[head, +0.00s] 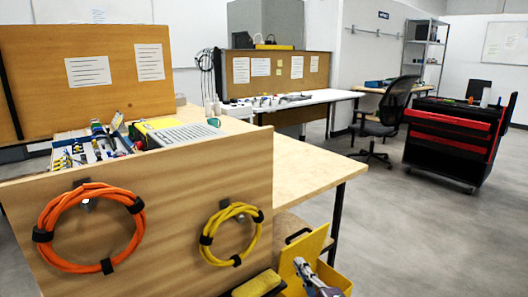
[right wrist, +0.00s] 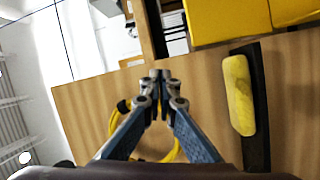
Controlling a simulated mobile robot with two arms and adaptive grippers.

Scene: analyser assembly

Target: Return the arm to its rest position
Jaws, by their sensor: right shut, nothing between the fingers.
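My right gripper (head: 301,265) shows at the bottom of the head view, low in front of a yellow bin (head: 318,262) beside the workbench. In the right wrist view my right gripper (right wrist: 160,76) has its fingertips together with nothing between them. Behind the fingers is the wooden side panel (right wrist: 95,100) of the bench, with a coiled yellow cable (right wrist: 165,148) partly hidden by them. I cannot tell how far the fingertips are from the panel. My left gripper is in neither view.
The bench panel (head: 160,160) carries an orange cable coil (head: 62,265) and a yellow one (head: 205,240). A yellow-handled brush-like item (right wrist: 238,95) is near the bins (right wrist: 220,20). A chair (head: 388,105) and a black-red cart (head: 440,145) stand right.

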